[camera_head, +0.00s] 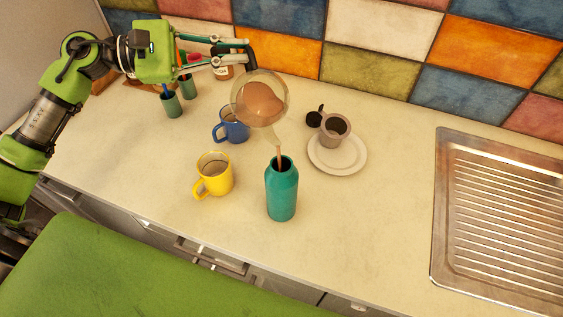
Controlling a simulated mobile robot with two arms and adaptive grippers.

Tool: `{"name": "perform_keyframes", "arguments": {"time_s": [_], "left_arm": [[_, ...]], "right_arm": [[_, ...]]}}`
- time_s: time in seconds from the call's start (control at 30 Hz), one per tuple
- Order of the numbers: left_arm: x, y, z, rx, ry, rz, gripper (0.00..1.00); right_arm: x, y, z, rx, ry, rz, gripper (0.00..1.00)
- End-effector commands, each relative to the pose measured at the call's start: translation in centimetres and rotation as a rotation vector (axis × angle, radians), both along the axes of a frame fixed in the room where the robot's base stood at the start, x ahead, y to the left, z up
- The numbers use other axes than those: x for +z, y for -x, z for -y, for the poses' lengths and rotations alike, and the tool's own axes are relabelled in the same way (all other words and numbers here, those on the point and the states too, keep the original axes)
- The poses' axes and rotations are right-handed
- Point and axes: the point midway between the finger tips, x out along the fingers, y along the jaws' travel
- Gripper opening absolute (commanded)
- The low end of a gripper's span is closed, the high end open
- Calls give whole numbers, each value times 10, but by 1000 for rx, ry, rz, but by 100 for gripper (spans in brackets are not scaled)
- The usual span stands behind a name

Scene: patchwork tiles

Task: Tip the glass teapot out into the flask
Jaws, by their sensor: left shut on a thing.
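The glass teapot (259,97) is clear and round, with brown liquid inside. It is tilted in the air, spout down, above the teal flask (282,192). A thin brown stream runs from the spout into the flask's open mouth. The flask stands upright on the counter; its inside is hidden. My left gripper (245,55) reaches in from the left and is shut on the teapot at its upper side; the handle itself is hard to make out. My right gripper is not in view.
A yellow mug (214,176) and a blue mug (233,131) stand left of the flask. A grey cup (334,130) sits on a white saucer (350,163) behind right. Green holders (172,105) stand far left. A metal drainboard (500,220) lies right; counter before it is clear.

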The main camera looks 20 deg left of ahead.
Motion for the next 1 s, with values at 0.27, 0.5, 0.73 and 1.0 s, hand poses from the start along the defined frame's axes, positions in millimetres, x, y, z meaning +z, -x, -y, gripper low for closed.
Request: {"name": "perform_keyframes", "arguments": {"time_s": [0.27,0.5,0.73,1.0], "left_arm": [[4,2,2,0,-9,17,0],[6,2,2,0,-13,23,0],[9,5,4,1,-31,46,0],[14,7,6,1,-46,64,0]], "right_arm": [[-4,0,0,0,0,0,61],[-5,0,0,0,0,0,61],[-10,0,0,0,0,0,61],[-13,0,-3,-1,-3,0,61]]}}
